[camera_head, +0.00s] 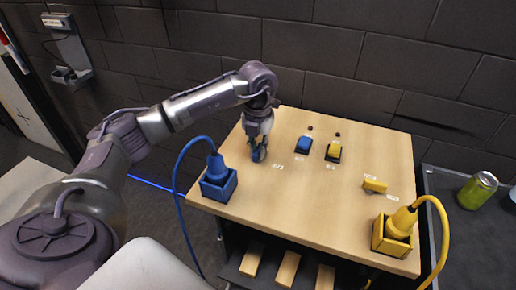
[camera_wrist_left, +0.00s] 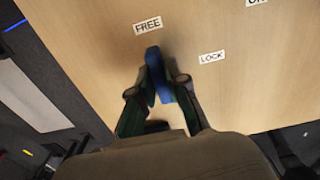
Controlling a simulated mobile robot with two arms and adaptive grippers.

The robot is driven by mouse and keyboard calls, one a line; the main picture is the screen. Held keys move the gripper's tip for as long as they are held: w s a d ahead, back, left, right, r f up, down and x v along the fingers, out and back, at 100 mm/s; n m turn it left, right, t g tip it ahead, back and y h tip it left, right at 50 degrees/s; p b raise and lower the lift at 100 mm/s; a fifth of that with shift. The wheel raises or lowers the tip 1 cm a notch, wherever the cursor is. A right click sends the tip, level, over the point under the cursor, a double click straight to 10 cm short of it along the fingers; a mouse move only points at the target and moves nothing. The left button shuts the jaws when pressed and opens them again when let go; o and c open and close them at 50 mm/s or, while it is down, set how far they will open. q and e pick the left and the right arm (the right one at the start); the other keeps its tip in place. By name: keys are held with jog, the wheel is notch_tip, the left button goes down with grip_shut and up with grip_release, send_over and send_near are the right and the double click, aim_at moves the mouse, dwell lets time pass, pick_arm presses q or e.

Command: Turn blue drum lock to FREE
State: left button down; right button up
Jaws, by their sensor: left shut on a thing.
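The blue drum lock knob (camera_wrist_left: 153,56) is a blue lever on the wooden tabletop, between the fingers of my left gripper (camera_wrist_left: 158,95). In the left wrist view the lever's far end points up, just below and right of the FREE label (camera_wrist_left: 148,25). The LOCK label (camera_wrist_left: 211,57) lies to its right. In the head view my left gripper (camera_head: 258,152) reaches down at the table's left rear and is shut on the blue lever, which it partly covers. My right gripper is not in view.
A blue plug in a blue socket box (camera_head: 219,186) stands at the table's left front. A blue button (camera_head: 303,144) and a yellow button (camera_head: 333,151) sit to the right. A yellow lever (camera_head: 375,186) and yellow socket box (camera_head: 391,238) are farther right. A green can (camera_head: 478,190) stands beside the table.

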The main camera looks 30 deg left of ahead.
aim_at(258, 148)
pick_arm(q)
jog(key=shift+r, duration=0.1)
jog(key=c, duration=1.2)
grip_release()
jog(key=shift+o, duration=0.2)
notch_tip(258, 148, up, 12)
